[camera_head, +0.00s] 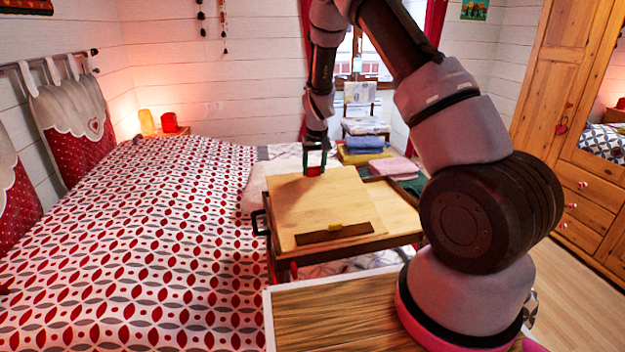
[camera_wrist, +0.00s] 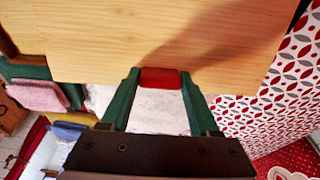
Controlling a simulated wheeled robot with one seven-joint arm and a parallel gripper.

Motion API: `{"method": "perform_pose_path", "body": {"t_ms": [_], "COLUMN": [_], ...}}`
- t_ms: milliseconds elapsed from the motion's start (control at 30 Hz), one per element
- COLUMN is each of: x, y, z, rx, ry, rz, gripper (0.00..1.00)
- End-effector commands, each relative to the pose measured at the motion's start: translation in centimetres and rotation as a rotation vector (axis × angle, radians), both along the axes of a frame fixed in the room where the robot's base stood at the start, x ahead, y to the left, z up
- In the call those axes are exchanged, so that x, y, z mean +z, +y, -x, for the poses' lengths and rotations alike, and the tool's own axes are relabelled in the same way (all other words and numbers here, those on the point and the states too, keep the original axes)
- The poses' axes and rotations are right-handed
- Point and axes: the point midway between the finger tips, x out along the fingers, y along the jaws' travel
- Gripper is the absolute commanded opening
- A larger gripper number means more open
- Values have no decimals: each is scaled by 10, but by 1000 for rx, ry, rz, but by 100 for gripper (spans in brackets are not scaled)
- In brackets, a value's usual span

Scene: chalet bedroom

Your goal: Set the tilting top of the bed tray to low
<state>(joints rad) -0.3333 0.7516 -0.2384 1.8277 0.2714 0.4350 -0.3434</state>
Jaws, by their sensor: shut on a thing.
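The bed tray (camera_head: 400,231) stands beside the bed, with a pale wooden tilting top (camera_head: 318,205) on its left part. The top slopes, its far edge raised above the tray frame. My gripper (camera_head: 315,163) is at the top's far edge. In the wrist view the green fingers of my gripper (camera_wrist: 158,92) are shut on a red tab (camera_wrist: 160,78) at the edge of the tilting top (camera_wrist: 215,45). The support under the top is hidden.
The bed (camera_head: 130,250) with a red and grey patterned cover fills the left. Folded yellow and blue towels (camera_head: 362,146) and a pink towel (camera_head: 392,168) lie behind and right of the top. A chair (camera_head: 364,110) stands by the window, a wardrobe (camera_head: 570,130) at right.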

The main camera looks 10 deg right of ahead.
Motion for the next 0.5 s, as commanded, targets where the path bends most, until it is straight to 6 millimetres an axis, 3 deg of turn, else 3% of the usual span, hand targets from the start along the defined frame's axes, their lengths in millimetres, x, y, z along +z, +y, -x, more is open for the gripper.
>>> {"method": "perform_pose_path", "body": {"t_ms": [33,200,500], "x": [12,31,33], "y": [0,-1,-1], "z": [6,19,23], "rx": [-2,-2,-1], "ry": [1,6,11], "rz": [-2,-1,0], "gripper": [0,0,0]}}
